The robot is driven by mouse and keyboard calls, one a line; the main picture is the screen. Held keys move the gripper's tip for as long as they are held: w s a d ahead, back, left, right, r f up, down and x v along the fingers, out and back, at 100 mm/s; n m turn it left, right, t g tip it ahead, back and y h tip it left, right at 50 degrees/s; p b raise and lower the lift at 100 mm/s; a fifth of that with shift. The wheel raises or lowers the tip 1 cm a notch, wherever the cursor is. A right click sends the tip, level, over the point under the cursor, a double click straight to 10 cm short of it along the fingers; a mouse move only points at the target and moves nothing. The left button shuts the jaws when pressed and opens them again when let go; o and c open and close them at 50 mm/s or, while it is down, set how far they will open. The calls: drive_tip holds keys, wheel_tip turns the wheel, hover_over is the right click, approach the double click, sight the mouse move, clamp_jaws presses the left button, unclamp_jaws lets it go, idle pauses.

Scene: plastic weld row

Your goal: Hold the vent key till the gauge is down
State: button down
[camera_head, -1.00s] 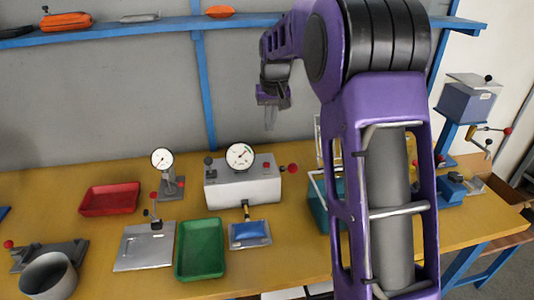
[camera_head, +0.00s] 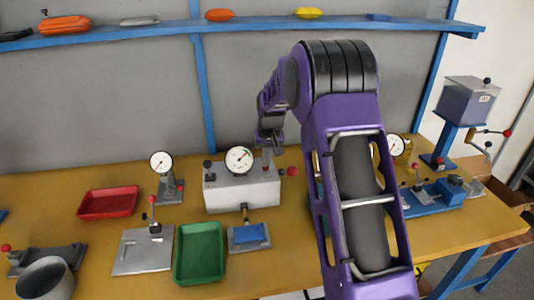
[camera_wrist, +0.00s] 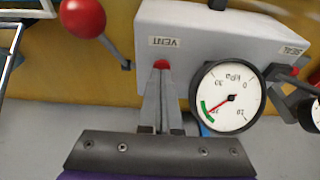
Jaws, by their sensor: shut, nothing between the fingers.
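A pale grey box with a round gauge (camera_head: 239,160) stands on the bench, also seen upside down in the wrist view. The red vent key (camera_wrist: 161,64) shows under the VENT label on the box (camera_wrist: 200,28). My gripper (camera_wrist: 161,75) is shut and empty, its fingertips at the vent key and partly hiding it. Whether they press it I cannot tell. In the head view my gripper (camera_head: 268,158) is over the right part of the box top. The gauge dial (camera_wrist: 226,97) shows its red needle pointing into the green band, near the 20 mark.
A red-knobbed lever (camera_wrist: 83,17) sticks out of the box's vent side. A dark knob is by the SEAL label (camera_wrist: 292,49). A blue pad (camera_head: 249,233) lies before the box. A green tray (camera_head: 200,252) and a red tray (camera_head: 108,202) stand to the left.

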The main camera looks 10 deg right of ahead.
drive_tip(key=shift+f, duration=0.1)
wheel_tip(320, 180, down, 2)
drive_tip(key=shift+b, duration=0.7)
drive_tip(key=shift+s+f, duration=0.15)
drive_tip(key=shift+s, duration=0.05)
drive_tip(key=shift+s+f, duration=0.1)
drive_tip(key=shift+f, duration=0.05)
idle(0.4)
drive_tip(key=r+p, duration=0.1)
drive_tip(key=r, duration=0.1)
drive_tip(key=r+p, duration=0.2)
drive_tip(key=r, duration=0.1)
drive_tip(key=shift+w, duration=0.2)
drive_tip(key=v, duration=1)
drive_tip(key=shift+w+r, duration=0.1)
drive_tip(key=shift+w, duration=0.05)
